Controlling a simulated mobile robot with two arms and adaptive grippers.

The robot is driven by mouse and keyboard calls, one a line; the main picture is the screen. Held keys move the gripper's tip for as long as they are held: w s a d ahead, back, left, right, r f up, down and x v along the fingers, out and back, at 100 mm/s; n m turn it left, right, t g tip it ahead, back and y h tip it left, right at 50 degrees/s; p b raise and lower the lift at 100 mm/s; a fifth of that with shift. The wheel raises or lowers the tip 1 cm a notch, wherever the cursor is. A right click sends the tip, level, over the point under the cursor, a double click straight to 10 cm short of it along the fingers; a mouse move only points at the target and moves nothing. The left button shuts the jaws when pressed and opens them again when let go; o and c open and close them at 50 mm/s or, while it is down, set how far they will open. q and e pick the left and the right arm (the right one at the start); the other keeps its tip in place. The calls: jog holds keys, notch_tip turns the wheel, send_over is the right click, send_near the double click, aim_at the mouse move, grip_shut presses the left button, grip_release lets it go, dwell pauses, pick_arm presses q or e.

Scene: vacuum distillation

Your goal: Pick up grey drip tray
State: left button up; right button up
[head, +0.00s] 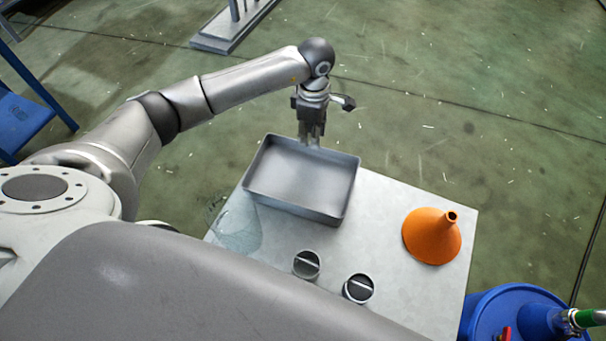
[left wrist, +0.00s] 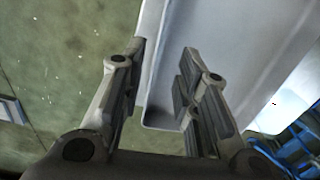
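The grey drip tray (head: 300,182) is a shallow, empty rectangular pan on the far left part of a pale metal tabletop. My left gripper (head: 311,142) points down at the tray's far rim in the head view. In the left wrist view the tray (left wrist: 235,45) fills the upper right. The two fingers of the left gripper (left wrist: 155,92) are spread apart, with the tray's wall between them: one finger on the floor side, one over the inside. Whether either finger touches the wall I cannot tell. My right gripper is not in view.
An orange funnel (head: 432,237) stands at the table's right. Two small round dark-topped items (head: 307,264) (head: 359,288) sit near its front. A blue drum (head: 505,312) is at lower right. The metal tabletop (head: 395,215) is bare between tray and funnel.

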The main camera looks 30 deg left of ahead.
pick_arm(q)
jog(key=shift+w+d+f, duration=0.1)
jog(key=shift+d+f, duration=0.05)
jog(key=shift+f, duration=0.15)
notch_tip(320, 180, down, 4)
jog(key=shift+f+p, duration=0.15)
jog(key=shift+p, duration=0.75)
jog(key=shift+w+f, duration=0.15)
jog(key=shift+f, duration=0.25)
jog(key=shift+c, duration=0.4)
grip_shut()
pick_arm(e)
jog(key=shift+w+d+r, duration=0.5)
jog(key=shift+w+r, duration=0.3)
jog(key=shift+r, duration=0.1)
pick_arm(q)
jog(key=shift+r, duration=0.1)
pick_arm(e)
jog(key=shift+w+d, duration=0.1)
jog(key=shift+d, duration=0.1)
